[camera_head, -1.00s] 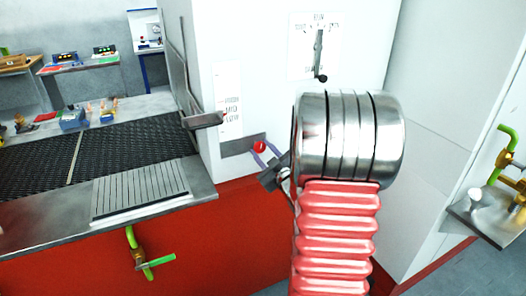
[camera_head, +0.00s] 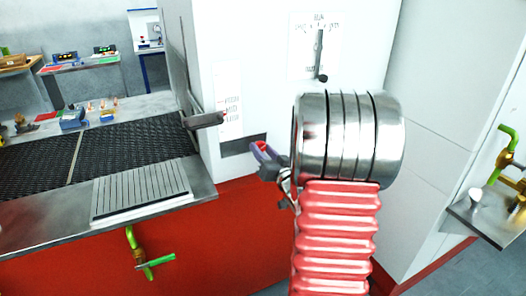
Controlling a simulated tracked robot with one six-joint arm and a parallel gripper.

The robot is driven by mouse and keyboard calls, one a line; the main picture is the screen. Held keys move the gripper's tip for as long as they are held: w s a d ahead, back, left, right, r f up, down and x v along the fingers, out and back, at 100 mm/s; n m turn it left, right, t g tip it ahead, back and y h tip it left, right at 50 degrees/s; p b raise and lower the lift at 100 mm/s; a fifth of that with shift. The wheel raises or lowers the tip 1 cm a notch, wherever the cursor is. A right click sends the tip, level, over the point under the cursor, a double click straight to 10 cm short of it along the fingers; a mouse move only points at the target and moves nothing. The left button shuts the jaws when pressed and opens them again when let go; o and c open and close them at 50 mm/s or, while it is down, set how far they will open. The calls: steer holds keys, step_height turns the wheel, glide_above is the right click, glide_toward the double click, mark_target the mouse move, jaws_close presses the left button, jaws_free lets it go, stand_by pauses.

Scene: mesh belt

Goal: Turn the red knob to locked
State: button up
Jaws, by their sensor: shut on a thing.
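My gripper (camera_head: 263,154) is at the dark grey plate (camera_head: 233,146) low on the white housing, its jaws closed around the red knob. The fingers are turned and cover nearly all of the knob; only traces of red show between them. Where the knob points cannot be read. The steel wrist and red ribbed sleeve of my arm fill the middle right and hide part of the housing.
A black lever (camera_head: 320,77) hangs on a labelled plate above. A grey handle (camera_head: 203,120) juts from the housing at left. The dark mesh belt (camera_head: 130,145) and a slatted steel plate (camera_head: 140,191) lie left. Green-handled valves (camera_head: 507,140) stand right.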

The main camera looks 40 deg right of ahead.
steer(key=m, duration=0.6)
steer(key=shift+s+f, duration=0.1)
steer(key=shift+f, duration=0.1)
steer(key=shift+d+m, duration=0.1)
steer(key=shift+m, duration=0.2)
steer(key=o, duration=1.1)
steer(key=shift+r, duration=0.1)
steer(key=shift+c, duration=0.2)
